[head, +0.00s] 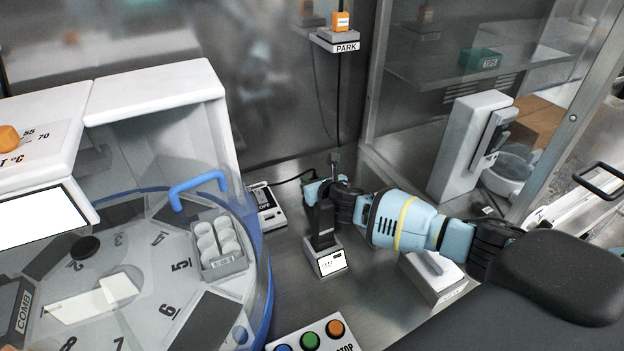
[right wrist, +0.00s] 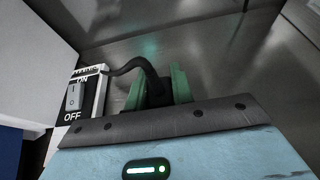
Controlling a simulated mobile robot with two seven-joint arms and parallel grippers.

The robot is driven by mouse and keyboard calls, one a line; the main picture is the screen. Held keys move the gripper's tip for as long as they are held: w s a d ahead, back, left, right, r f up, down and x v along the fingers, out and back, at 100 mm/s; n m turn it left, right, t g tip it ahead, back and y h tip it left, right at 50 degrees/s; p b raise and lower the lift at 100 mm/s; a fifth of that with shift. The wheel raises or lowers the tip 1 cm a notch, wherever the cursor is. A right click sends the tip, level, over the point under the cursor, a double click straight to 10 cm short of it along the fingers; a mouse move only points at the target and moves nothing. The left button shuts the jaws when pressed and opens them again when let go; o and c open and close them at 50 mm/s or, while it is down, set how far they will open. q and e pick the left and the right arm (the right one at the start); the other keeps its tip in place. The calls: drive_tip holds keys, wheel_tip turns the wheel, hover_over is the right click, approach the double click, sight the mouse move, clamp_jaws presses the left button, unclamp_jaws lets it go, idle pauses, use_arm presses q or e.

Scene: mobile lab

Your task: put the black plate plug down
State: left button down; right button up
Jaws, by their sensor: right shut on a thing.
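My right gripper (head: 319,187) reaches in from the right in the head view, low over the steel bench beside the switch box. In the right wrist view its green fingers (right wrist: 158,84) are shut on the black plug (right wrist: 156,93). A black cable curves from the plug to the left, towards the white ON/OFF switch box (right wrist: 87,93). This box also shows in the head view (head: 266,208), left of the gripper. The plug is largely hidden by the gripper, and I cannot tell whether it touches the bench. My left gripper is not in view.
A white block (head: 327,262) with a dark upright piece stands just in front of the gripper. A round carousel (head: 130,260) with a blue handle fills the left. A PARK shelf (head: 336,42) is on the back wall. Bare bench (head: 290,250) lies between.

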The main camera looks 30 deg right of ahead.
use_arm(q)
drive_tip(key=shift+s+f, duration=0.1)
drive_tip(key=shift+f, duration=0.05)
use_arm(e)
drive_tip(key=shift+f, duration=0.35)
drive_tip(key=o, duration=1)
drive_tip(key=shift+r, duration=0.1)
drive_tip(key=shift+r, duration=0.2)
drive_tip(key=v, duration=0.3)
drive_tip(key=p+v, duration=0.1)
drive_tip(key=v, duration=0.2)
drive_tip(key=shift+w+r+p, duration=0.1)
drive_tip(key=shift+r+p, duration=0.2)
drive_tip(key=shift+r, duration=0.15)
drive_tip(key=shift+s+r, duration=0.2)
drive_tip(key=shift+s, duration=0.45)
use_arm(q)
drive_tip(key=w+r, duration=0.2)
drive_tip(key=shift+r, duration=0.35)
use_arm(e)
drive_tip(key=shift+s, duration=0.2)
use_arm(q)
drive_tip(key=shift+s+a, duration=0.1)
